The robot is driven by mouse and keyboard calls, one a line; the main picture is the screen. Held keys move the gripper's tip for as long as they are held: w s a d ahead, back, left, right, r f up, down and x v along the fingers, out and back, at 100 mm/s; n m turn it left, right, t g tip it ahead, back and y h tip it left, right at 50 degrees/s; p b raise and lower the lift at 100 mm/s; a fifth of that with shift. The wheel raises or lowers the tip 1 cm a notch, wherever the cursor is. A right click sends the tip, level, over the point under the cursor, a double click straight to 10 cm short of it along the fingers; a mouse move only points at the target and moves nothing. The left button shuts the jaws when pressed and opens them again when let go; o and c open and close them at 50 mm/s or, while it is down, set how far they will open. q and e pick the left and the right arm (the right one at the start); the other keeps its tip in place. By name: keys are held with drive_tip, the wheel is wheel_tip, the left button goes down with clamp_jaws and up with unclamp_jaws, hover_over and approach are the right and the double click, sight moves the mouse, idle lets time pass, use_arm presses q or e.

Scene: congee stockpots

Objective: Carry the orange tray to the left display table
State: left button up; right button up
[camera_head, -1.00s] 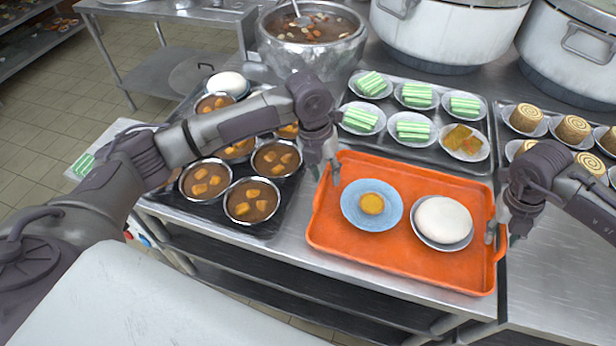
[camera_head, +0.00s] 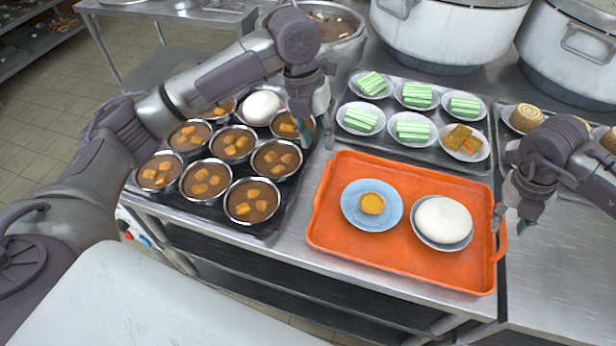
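The orange tray (camera_head: 335,231) lies flat on the steel counter. It carries a blue plate (camera_head: 352,207) with a small round yellow item and a grey plate with a white bun (camera_head: 443,219). My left gripper (camera_head: 316,132) is raised behind and left of the tray's far left corner, apart from it; its fingers look spread and empty. A steel table (camera_head: 142,72) stands at the back left.
Large pots (camera_head: 450,35) stand at the back. A pale surface (camera_head: 170,300) fills the lower left.

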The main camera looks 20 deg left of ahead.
wheel_tip(320, 180, up, 7)
drive_tip(key=a, duration=0.1)
drive_tip(key=shift+a, duration=0.2)
drive_tip(key=shift+s+f, duration=0.15)
idle(0.3)
